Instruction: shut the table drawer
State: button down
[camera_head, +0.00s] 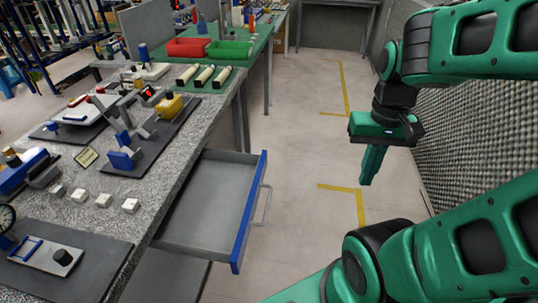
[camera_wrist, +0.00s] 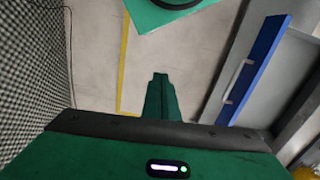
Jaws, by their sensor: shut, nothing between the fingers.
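The table drawer (camera_head: 211,203) stands pulled out from the grey speckled table. It has a grey inside, a blue front and a pale bar handle (camera_head: 263,205). The drawer looks empty. My gripper (camera_head: 367,182) is shut and empty, pointing down over the floor to the right of the drawer, apart from it. In the wrist view, the shut fingers (camera_wrist: 158,78) show in the middle, and the blue drawer front (camera_wrist: 256,68) with its handle (camera_wrist: 236,78) is to their right.
The table top (camera_head: 185,135) holds several clamps, small white blocks and dark mats. Red (camera_head: 188,48) and green (camera_head: 229,50) bins stand farther back. A foam wall (camera_head: 480,150) rises on the right. Pale floor (camera_head: 305,140) with yellow lines lies clear between.

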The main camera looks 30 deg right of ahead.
jog(key=w+a+f+m+t+y, duration=0.15)
jog(key=w+f+m, duration=0.25)
jog(key=w+m, duration=0.7)
jog(key=w+a+f+m+t+y, duration=0.1)
jog(key=w+f+m+y, duration=0.15)
jog(key=w+m, duration=0.9)
jog(key=w+a+f+n, duration=0.3)
jog(key=w+a+f, duration=0.2)
jog(key=w+f, duration=0.2)
jog(key=shift+w+a+f+n+h, duration=0.3)
jog(key=shift+a+f+n, duration=0.1)
jog(key=shift+f, duration=0.95)
